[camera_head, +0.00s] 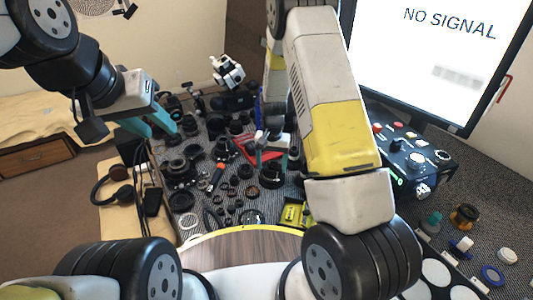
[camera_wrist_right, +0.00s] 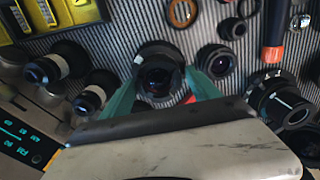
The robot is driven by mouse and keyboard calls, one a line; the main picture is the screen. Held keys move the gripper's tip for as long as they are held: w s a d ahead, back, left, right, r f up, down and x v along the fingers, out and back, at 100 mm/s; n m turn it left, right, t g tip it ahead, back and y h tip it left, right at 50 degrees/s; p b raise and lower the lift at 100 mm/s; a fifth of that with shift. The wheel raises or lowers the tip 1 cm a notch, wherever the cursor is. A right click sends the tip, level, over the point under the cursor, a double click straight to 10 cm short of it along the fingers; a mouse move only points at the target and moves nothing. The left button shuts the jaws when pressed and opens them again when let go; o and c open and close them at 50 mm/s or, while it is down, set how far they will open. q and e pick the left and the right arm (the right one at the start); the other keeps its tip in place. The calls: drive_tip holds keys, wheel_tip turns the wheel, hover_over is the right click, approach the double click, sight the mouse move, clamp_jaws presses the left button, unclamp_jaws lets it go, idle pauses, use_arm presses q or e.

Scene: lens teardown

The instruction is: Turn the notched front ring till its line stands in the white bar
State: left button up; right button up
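A dark lens barrel (camera_wrist_right: 157,76) with a black collar stands on the striped mat in the right wrist view. It lies between the two teal fingertips of my right gripper (camera_wrist_right: 163,80). The fingers are apart, and I cannot tell whether they touch it. In the head view my right gripper (camera_head: 271,157) points down over the crowded middle of the mat. The notches and line of the front ring are too small to make out. A black part (camera_wrist_right: 288,105) with a pale bar-like mark lies to the right. My left gripper (camera_head: 147,122) is open and empty at the mat's left.
Many black lens parts and rings crowd the mat (camera_head: 180,235). A yellow part (camera_wrist_right: 60,15) lies near the right gripper, with two short barrels (camera_wrist_right: 62,62) beside it. A control box (camera_head: 410,160) and monitor (camera_head: 430,60) stand at right. Headphones (camera_head: 115,185) lie at left.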

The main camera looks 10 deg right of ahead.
drive_tip(key=shift+o, duration=0.7)
wheel_tip(320, 180, up, 8)
drive_tip(key=shift+r, duration=0.1)
drive_tip(key=s+d+r+n+t+y, duration=0.15)
drive_tip(key=s+r, duration=0.35)
drive_tip(key=r, duration=0.5)
drive_tip(key=s+r+t+y, duration=0.15)
drive_tip(key=s+r, duration=0.35)
drive_tip(key=r, duration=0.5)
drive_tip(key=s+r+n+t, duration=0.1)
drive_tip(key=s+r, duration=0.2)
drive_tip(key=s, duration=0.4)
drive_tip(key=s+d+r+n+t, duration=0.1)
drive_tip(key=s+r, duration=0.3)
drive_tip(key=s, duration=0.4)
drive_tip(key=shift+n+t+h, duration=0.35)
drive_tip(key=shift+t+h, duration=0.05)
drive_tip(key=shift+t, duration=0.2)
